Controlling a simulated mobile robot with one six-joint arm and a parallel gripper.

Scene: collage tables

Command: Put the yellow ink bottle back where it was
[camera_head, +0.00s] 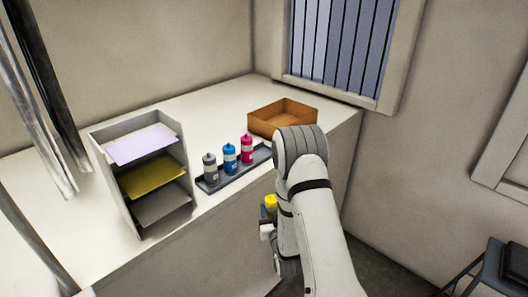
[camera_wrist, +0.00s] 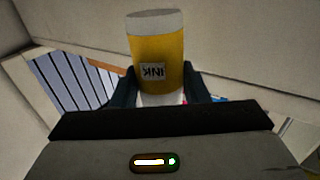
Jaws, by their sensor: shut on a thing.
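The yellow ink bottle (camera_wrist: 158,50) is between the two dark fingers of my gripper (camera_wrist: 160,88) in the wrist view. It has a yellow body, a pale end and a label reading INK that appears upside down. My gripper is shut on it. In the head view, the yellow bottle (camera_head: 270,203) shows beside my arm, in front of the table's front edge and partly hidden. A dark tray (camera_head: 228,179) on the table holds a grey bottle (camera_head: 210,168), a blue bottle (camera_head: 230,159) and a magenta bottle (camera_head: 247,149). My arm hides the tray's right end.
A grey paper rack (camera_head: 130,203) with white, yellow and grey sheets stands left of the tray. An open orange-brown box (camera_head: 264,122) sits behind the tray's right end. The white tabletop (camera_head: 190,118) is clear behind the tray. A barred window (camera_head: 338,45) is on the wall.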

